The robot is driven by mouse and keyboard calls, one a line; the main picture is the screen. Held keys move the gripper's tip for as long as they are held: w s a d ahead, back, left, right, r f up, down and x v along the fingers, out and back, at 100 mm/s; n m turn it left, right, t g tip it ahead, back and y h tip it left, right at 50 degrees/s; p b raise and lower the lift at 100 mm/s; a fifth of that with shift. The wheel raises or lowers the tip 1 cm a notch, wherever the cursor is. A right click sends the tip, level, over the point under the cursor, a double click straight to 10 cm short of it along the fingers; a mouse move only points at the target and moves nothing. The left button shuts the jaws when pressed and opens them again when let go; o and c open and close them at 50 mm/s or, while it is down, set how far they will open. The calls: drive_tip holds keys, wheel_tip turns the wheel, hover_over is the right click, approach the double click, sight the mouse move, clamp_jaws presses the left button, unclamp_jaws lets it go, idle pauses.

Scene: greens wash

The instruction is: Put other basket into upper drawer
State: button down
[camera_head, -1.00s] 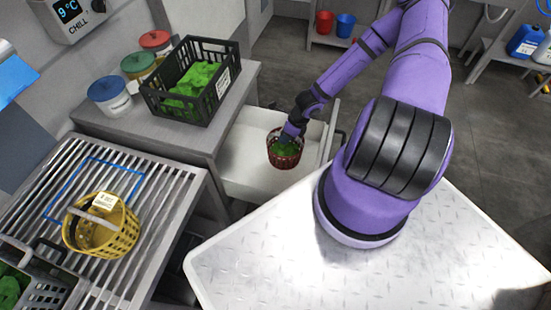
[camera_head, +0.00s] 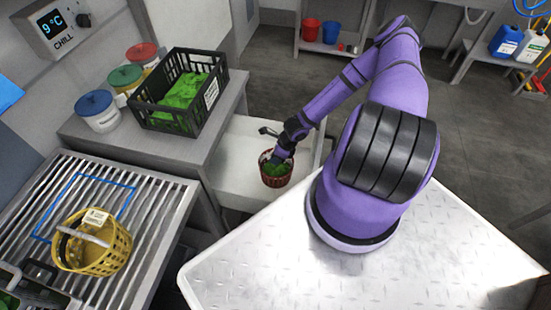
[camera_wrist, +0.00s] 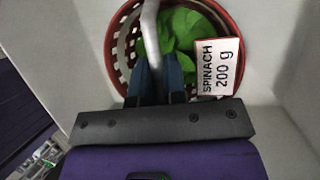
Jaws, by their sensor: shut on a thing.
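A small red basket (camera_head: 276,174) with green leaves is inside the open upper drawer (camera_head: 237,160), near its right part. In the wrist view the red basket (camera_wrist: 232,22) shows a label reading "SPINACH 200 g" and a pale handle (camera_wrist: 150,35). My gripper (camera_head: 283,158) is at the basket's top; in the wrist view its blue fingers (camera_wrist: 155,78) are shut on the handle. A yellow basket (camera_head: 92,247) with a handle and label stands on the slatted rack at the left. I cannot tell whether the red basket touches the drawer floor.
A black crate (camera_head: 180,120) of green leaves stands on the grey counter (camera_head: 140,143) above the drawer, beside several lidded tubs (camera_head: 97,109). A blue outline (camera_head: 125,205) marks the slatted rack (camera_head: 160,220). The drawer's left part is clear.

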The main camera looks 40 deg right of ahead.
drive_tip(key=c, duration=1.2)
unclamp_jaws()
drive_tip(key=shift+f, duration=0.1)
